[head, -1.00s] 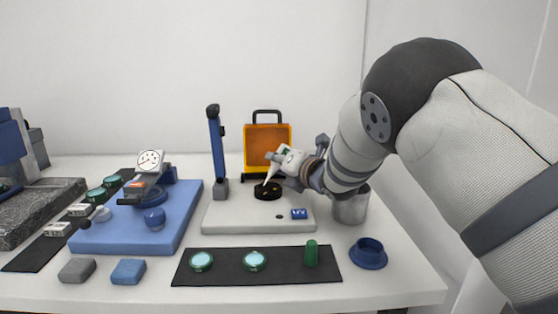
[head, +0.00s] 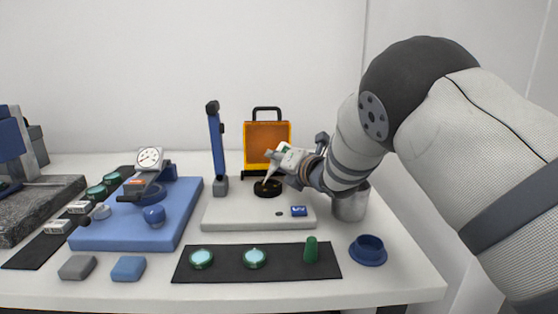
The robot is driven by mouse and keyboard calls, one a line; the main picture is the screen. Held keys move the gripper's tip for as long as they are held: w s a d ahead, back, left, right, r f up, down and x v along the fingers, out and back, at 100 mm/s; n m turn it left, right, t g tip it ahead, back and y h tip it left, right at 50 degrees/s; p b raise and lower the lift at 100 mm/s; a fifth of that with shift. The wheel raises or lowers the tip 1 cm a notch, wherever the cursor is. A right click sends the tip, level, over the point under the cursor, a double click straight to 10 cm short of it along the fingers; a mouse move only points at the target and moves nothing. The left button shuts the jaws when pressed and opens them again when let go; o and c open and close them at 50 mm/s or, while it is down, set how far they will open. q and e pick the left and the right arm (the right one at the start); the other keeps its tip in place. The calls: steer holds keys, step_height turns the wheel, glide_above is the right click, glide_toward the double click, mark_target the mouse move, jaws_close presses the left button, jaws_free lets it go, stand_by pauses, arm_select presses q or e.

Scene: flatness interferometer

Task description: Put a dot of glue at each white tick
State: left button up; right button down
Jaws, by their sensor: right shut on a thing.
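My right gripper (head: 292,162) comes in from the right and is shut on a glue dispenser with a pale, pointed nozzle (head: 270,172). The nozzle slants down to the left, its tip at a black round mount (head: 268,190) on a light grey base plate (head: 232,217). I cannot tell whether the tip touches the mount. White ticks and glue dots are too small to make out, and the gripper's fingers are partly hidden. My left gripper is not in view.
A blue post (head: 216,145) and an orange shield (head: 267,143) stand behind the mount. A black mat (head: 228,272) with two glass discs and a green cylinder lies in front. A grey cup (head: 351,207) and blue ring (head: 368,251) stand right.

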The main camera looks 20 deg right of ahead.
mark_target(279, 151)
steer(key=shift+r+p, duration=0.6)
steer(key=shift+r, duration=1.3)
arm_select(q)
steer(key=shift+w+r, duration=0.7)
arm_select(e)
steer(key=shift+f, duration=0.1)
step_height(279, 151, up, 5)
steer(key=shift+r+p, duration=0.1)
steer(key=shift+p, duration=0.5)
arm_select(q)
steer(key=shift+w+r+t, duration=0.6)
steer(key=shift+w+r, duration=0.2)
arm_select(e)
steer(key=shift+f, duration=0.2)
